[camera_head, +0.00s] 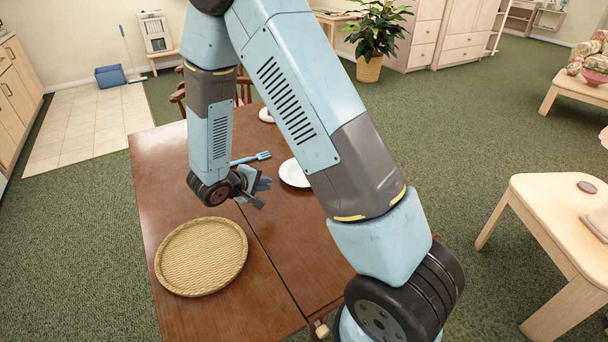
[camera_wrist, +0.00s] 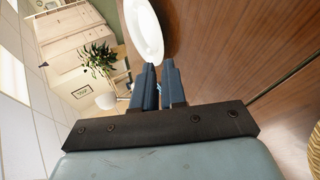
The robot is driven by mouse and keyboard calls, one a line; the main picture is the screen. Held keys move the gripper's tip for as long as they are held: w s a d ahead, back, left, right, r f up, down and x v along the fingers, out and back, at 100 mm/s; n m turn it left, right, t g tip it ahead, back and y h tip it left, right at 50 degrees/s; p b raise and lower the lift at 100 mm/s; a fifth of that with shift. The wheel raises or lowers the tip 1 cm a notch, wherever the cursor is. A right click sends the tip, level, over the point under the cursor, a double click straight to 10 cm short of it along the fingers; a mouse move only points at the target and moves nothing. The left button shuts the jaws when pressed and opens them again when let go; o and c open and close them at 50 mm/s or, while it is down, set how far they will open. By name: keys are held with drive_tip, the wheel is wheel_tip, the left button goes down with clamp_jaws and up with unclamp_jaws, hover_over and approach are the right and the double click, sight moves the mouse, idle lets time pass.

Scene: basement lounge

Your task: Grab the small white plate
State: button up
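The small white plate (camera_head: 292,174) lies on the brown wooden table; my arm hides its right part in the head view. In the wrist view the white plate (camera_wrist: 146,28) is at the top, just beyond my fingertips, cut off by the frame edge. My gripper (camera_head: 266,184) is to the left of the plate, apart from it in the head view. In the wrist view my gripper (camera_wrist: 159,66) has its two blue fingers close together with a narrow gap and nothing between them.
A round woven tray (camera_head: 202,258) lies at the table's front left. A blue fork (camera_head: 250,158) lies behind my gripper. Another white dish (camera_head: 266,115) is farther back, partly hidden. A pale side table (camera_head: 540,200) stands at right.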

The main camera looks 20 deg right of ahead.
sight(287, 190)
drive_tip(key=x, duration=0.7)
drive_tip(key=shift+r, duration=0.1)
drive_tip(key=shift+x, duration=3.15)
drive_tip(key=shift+w+a, duration=0.1)
drive_tip(key=shift+a, duration=0.05)
clamp_jaws()
